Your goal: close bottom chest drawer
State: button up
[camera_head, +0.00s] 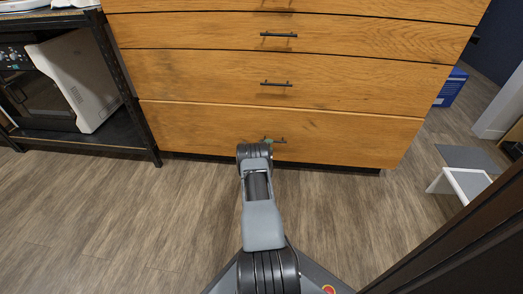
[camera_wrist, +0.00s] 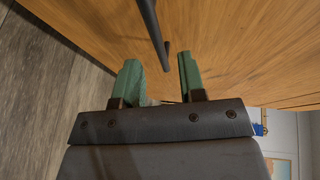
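The wooden chest's bottom drawer (camera_head: 200,125) is in the head view, and a pale strip along its top edge suggests it stands slightly out from the drawer above. Its dark bar handle (camera_head: 281,141) is partly behind my arm, and a dark handle also shows in the wrist view (camera_wrist: 151,28). My gripper (camera_wrist: 160,64) has two green fingers spread apart, with nothing held between them. The handle's near end lies between or just beyond the fingertips; I cannot tell whether they touch. In the head view my gripper is mostly hidden by my arm.
The upper drawers (camera_head: 200,75) look shut. A black shelf rack (camera_head: 118,85) with a white appliance (camera_head: 83,78) stands at the left. A white step stool (camera_head: 468,184) and a blue box (camera_head: 451,88) are at the right. The wooden floor (camera_head: 110,220) before the chest is clear.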

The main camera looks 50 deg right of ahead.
jog(key=p+v, duration=0.3)
jog(key=v, duration=0.6)
dwell(0.4)
jog(key=w+a+r+m+g+y+p, duration=0.1)
jog(key=a+r+m+g+p, duration=0.3)
jog(key=r, duration=0.9)
jog(key=a+r+m+t+p, duration=0.15)
jog(key=r+m+p, duration=0.5)
jog(key=r, duration=0.65)
jog(key=s+a+r+m+g+y+p, duration=0.1)
jog(key=a+r+m+y+p, duration=0.1)
jog(key=a+r+m+p, duration=0.5)
jog(key=s+a+r+m+g+y+p, duration=0.1)
jog(key=a+r+m+y, duration=0.2)
jog(key=r, duration=0.7)
jog(key=s+a+r+m+t+y+p, duration=0.1)
jog(key=s+a+r+m+y+p, duration=0.2)
jog(key=a+r, duration=0.5)
jog(key=s+a+r+m+t+y+p, duration=0.2)
jog(key=s+a+r+m+p, duration=0.4)
jog(key=a, duration=0.6)
jog(key=s+a+r+m+t+y+p, duration=0.2)
jog(key=s+a+r+m+y+p, duration=0.2)
jog(key=a+r+m+p, duration=0.4)
notch_tip(320, 180, up, 4)
jog(key=shift+s+a+f+m+y, duration=0.25)
jog(key=shift+s+a+m+y, duration=0.25)
jog(key=shift+a, duration=0.75)
